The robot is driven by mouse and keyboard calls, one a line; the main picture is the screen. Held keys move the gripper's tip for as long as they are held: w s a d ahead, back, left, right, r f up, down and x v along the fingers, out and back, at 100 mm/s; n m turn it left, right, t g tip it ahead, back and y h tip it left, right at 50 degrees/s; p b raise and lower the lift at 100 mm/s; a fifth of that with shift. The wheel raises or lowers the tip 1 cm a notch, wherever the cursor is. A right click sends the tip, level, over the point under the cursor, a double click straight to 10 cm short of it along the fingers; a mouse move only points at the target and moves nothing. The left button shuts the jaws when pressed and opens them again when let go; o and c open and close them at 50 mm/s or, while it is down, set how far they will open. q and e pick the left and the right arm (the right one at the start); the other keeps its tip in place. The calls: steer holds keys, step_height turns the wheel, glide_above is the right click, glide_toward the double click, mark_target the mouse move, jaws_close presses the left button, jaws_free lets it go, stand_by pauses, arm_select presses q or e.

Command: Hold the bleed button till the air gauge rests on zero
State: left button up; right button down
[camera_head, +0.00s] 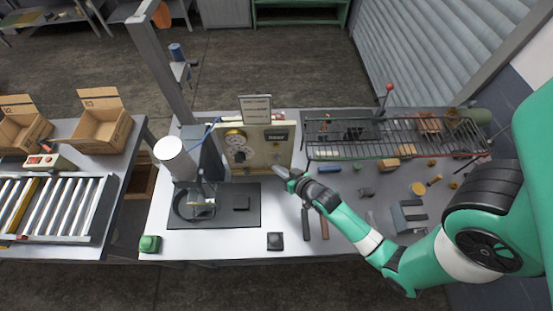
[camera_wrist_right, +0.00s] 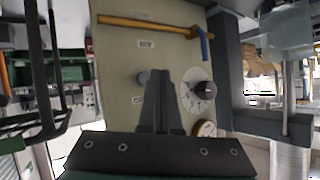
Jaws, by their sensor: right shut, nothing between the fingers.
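The beige air panel (camera_head: 262,157) stands upright on the bench in the head view. It fills the middle of the right wrist view (camera_wrist_right: 115,75), seen upside down. A yellow-rimmed gauge (camera_head: 235,139) is on its upper left; its face is partly visible in the wrist view (camera_wrist_right: 206,130), but the needle cannot be read. A grey round button (camera_wrist_right: 145,77) is partly hidden behind my right gripper (camera_wrist_right: 161,73). That gripper is shut and empty, its tips in front of the panel beside the button; contact cannot be told. My left gripper is not in view.
A white dial with a black knob (camera_wrist_right: 203,89) is close to the fingers. A yellow pipe (camera_wrist_right: 145,23) with a blue lever (camera_wrist_right: 204,44) crosses the panel. A wire rack (camera_head: 395,138) stands to the right. A black mat (camera_head: 240,214) lies in front.

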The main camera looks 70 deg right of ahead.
steer(key=a, duration=0.1)
steer(key=s+a, duration=0.1)
steer(key=a, duration=0.1)
steer(key=a+b, duration=0.1)
steer(key=shift+s+a, duration=0.2)
steer(key=shift+s, duration=0.15)
stand_by(0.3)
